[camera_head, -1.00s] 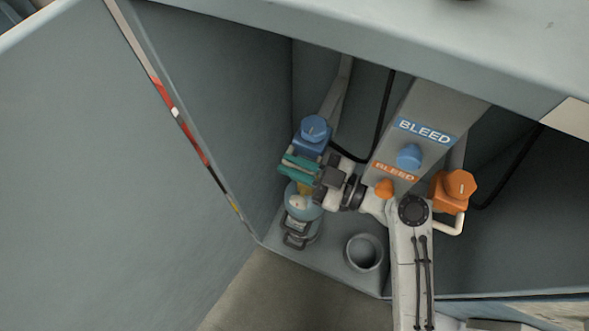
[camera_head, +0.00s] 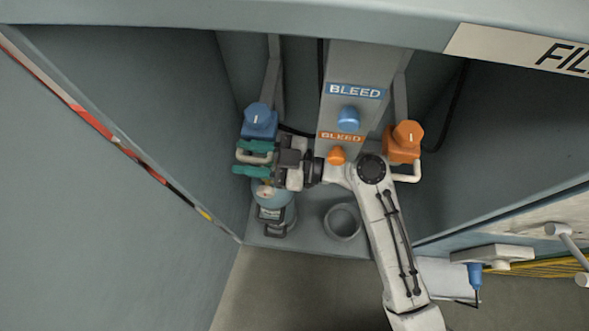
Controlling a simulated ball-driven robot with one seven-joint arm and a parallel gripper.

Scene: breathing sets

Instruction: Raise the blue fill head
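The blue fill head (camera_head: 260,122) is a blue block with a round knob on top, at the left inside the bay, with a pale handle loop (camera_head: 262,158) under it. A light-blue cylinder (camera_head: 272,195) stands below it. My gripper (camera_head: 252,159) reaches in from the right. Its two teal fingers are apart, one above and one below the pale handle. Whether they touch the handle is hard to tell. The gripper partly hides the handle and the cylinder's top.
An orange fill head (camera_head: 403,142) hangs at the right. Blue (camera_head: 348,117) and orange (camera_head: 337,155) bleed knobs sit on the middle column, close to my arm. An empty round holder (camera_head: 342,221) is on the bay floor. A grey side panel (camera_head: 90,200) bounds the left.

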